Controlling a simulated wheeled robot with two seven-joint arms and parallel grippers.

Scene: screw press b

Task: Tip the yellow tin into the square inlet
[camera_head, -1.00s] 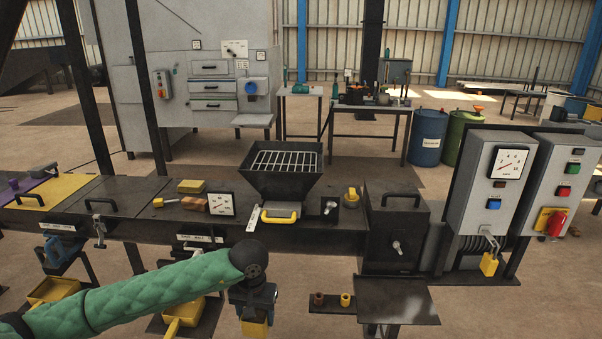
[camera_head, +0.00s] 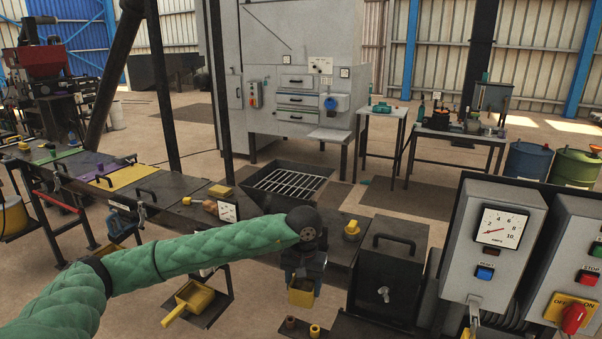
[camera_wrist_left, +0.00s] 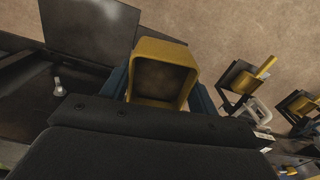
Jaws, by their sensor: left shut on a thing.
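The yellow tin (camera_head: 302,292) is held by my left gripper (camera_head: 304,280), in front of the black bench in the head view. In the left wrist view the tin (camera_wrist_left: 161,72) shows its open square mouth and dark inside, between the blue fingers of the left gripper (camera_wrist_left: 160,90). I cannot tell what is in it. My right gripper is out of view.
A black box with a handle (camera_head: 389,275) stands right of the hopper, and a grey gauge panel (camera_head: 492,245) further right. A yellow scoop (camera_head: 190,300) is below the bench.

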